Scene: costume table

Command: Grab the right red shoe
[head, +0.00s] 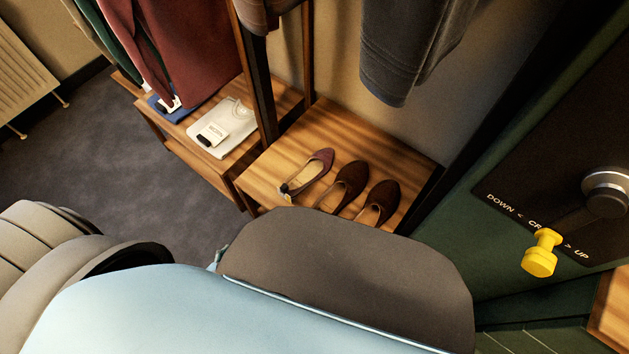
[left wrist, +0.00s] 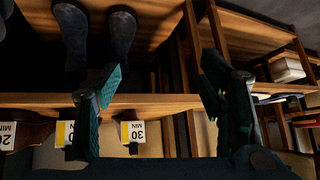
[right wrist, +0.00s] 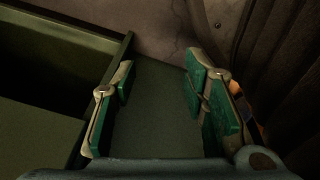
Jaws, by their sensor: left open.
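A reddish shoe (head: 314,170) lies at the left of a row of three shoes on a wooden shelf in the head view. A small tag-like piece (head: 285,189) shows at its near end. Two dark brown-red shoes, a middle one (head: 347,184) and a right one (head: 381,200), lie beside it. My left gripper (left wrist: 162,72) is open and empty in the left wrist view. Two dark shoes (left wrist: 70,35) (left wrist: 121,35) on wood show beyond its left finger, their colour unclear. My right gripper (right wrist: 160,65) is open and empty, over a dark green surface.
Folded clothes (head: 228,126) lie on the shelf to the left, under hanging garments (head: 180,45). A dark post (head: 258,90) stands between the shelves. A panel with a yellow lever (head: 540,255) is at the right. Cards with minute labels (left wrist: 133,131) show below the left gripper.

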